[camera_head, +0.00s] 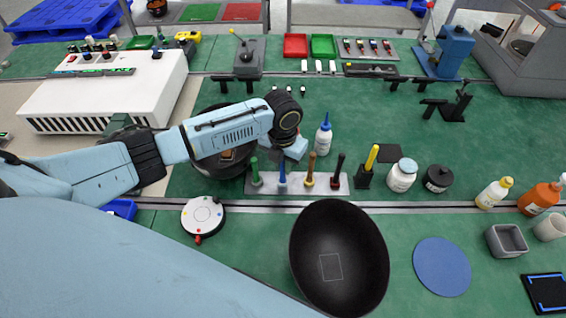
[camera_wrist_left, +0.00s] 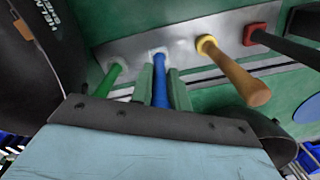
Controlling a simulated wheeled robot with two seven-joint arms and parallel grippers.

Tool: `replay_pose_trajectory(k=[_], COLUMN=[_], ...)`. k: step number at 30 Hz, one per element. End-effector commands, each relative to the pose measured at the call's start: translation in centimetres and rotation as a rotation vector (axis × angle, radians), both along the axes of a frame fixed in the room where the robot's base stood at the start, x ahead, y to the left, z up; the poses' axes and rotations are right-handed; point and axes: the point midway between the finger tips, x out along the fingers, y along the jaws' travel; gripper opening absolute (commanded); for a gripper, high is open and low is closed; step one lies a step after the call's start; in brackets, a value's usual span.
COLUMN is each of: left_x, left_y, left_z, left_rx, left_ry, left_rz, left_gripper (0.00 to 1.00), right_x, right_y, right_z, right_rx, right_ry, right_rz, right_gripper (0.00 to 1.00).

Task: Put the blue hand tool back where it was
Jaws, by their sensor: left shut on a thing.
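The blue hand tool (camera_head: 282,178) stands upright at the grey rack (camera_head: 335,185), second from the left, between the green tool (camera_head: 256,170) and the orange-brown tool (camera_head: 310,168). My left gripper (camera_head: 285,160) is over it, pointing down. In the left wrist view the two green fingers (camera_wrist_left: 160,88) are shut on the blue tool (camera_wrist_left: 160,78), one on each side. Its far end meets a white-rimmed place (camera_wrist_left: 157,53) on the rack; I cannot tell whether it is fully seated. My right gripper is out of view.
A dark-handled tool (camera_head: 337,170) stands at the rack's right end, with a yellow-handled tool (camera_head: 371,160) in a black holder beyond. A white bottle (camera_head: 323,138) stands close behind the rack. A large black bowl (camera_head: 350,225) is in front. A round white device (camera_head: 203,216) sits front left.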

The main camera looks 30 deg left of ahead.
Motion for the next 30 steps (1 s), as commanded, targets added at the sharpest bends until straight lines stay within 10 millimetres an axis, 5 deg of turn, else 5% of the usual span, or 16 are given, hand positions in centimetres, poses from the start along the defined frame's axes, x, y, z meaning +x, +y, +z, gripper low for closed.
replay_pose_trajectory(k=[7, 8, 12, 23, 30], left_x=[0.0, 0.0, 0.0, 0.1, 0.1], left_y=[0.0, 0.0, 0.0, 0.0, 0.0], left_z=[-0.2, -0.2, -0.1, 0.4, 4.5], left_rx=[0.0, 0.0, 0.0, 0.0, -0.001], left_ry=[-0.001, 0.0, 0.0, -0.002, -0.005], left_rz=[0.001, 0.001, 0.001, 0.001, 0.0], left_gripper=[0.0, 0.2, 0.38, 0.39, 0.39], right_x=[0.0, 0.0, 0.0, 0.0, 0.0], right_y=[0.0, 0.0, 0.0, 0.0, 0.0], right_z=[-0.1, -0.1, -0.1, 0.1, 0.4], right_rx=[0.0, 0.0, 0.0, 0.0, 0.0], right_ry=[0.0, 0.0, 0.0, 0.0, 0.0], right_rz=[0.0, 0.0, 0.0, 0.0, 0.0], right_gripper=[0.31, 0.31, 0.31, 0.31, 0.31])
